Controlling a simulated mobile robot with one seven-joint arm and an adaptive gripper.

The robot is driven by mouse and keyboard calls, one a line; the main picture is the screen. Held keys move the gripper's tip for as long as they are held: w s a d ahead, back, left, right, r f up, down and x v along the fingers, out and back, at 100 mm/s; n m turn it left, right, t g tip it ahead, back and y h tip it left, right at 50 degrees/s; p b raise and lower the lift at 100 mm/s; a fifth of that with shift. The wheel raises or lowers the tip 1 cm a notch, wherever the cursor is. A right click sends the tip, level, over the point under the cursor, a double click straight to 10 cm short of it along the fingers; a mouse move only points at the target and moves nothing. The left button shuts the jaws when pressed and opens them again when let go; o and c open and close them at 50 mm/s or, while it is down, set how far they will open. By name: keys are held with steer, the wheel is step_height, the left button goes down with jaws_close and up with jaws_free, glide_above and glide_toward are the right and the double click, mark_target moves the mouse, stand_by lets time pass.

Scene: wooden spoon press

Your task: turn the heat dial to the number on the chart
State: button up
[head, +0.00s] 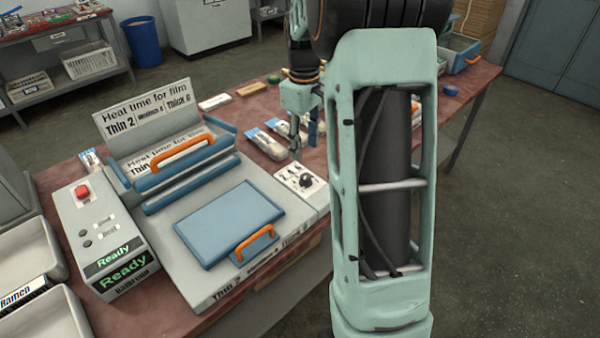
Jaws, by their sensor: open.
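The heat dial (306,181) is a small dark knob on a white plate (295,192) at the right side of the press. Small numbers stand above the knob; its pointer is too small to read. The chart (150,108) stands at the back of the press and reads "Heat time for film", Thin 2, Medium 4, Thick 6. My gripper (304,146) points down behind and above the dial plate, fingers apart and empty. It looks close to the dial, but I cannot tell the exact gap. My arm hides the area right of the dial.
The press has a blue plate (228,222) with an orange handle and a raised blue lid (185,165). A control box (100,232) with a red button shows "Ready" at the left. Wrapped packets (268,144) lie behind the dial on the red table.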

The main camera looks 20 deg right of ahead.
mark_target(305, 175)
step_height(305, 175, down, 10)
steer(key=shift+d+r+b, duration=0.1)
steer(key=shift+d+b, duration=0.05)
steer(key=shift+b, duration=0.15)
jaws_close()
stand_by(0.3)
